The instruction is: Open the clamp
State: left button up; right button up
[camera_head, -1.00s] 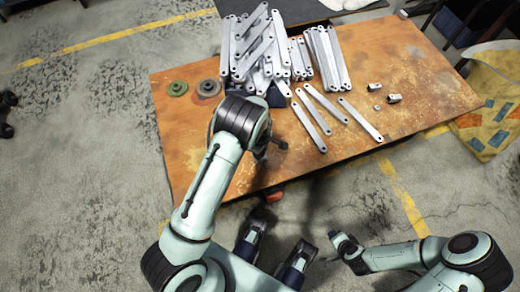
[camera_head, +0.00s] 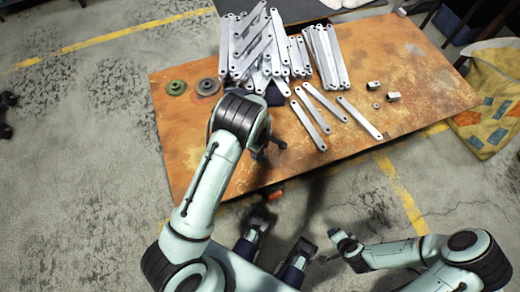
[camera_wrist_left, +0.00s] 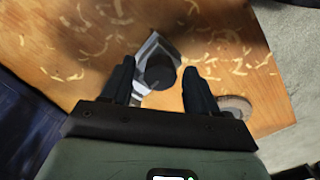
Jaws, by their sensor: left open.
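My left gripper (camera_wrist_left: 157,82) is open over the table, its two dark fingers apart. Between and just beyond the fingertips is a grey metal piece (camera_wrist_left: 146,47) with a round dark knob (camera_wrist_left: 160,71); it may be the clamp, but its full shape is hidden. In the head view the left gripper (camera_head: 276,148) is mostly hidden by my own arm, above the table's near part. I cannot make out the clamp there. My right gripper (camera_head: 341,241) is in front of the table, away from it, and too small to read.
The rusty orange table (camera_head: 430,85) bears a pile of galvanized brackets (camera_head: 262,45) at the back and several loose brackets (camera_head: 360,117). Small metal parts (camera_head: 393,96) lie at the right. Two round discs (camera_head: 177,87) (camera_head: 208,86) lie at the left. The table's left front is clear.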

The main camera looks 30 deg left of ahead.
pick_arm(q)
jog(key=m, duration=0.4)
jog(key=shift+m, duration=0.4)
jog(key=m+b, duration=0.1)
jog(key=m, duration=0.3)
jog(key=shift+m, duration=0.3)
jog(key=m, duration=0.4)
jog(key=shift+m, duration=0.3)
jog(key=m, duration=0.3)
jog(key=shift+b, duration=0.35)
jog(key=c, duration=0.9)
jog(key=shift+c, duration=0.2)
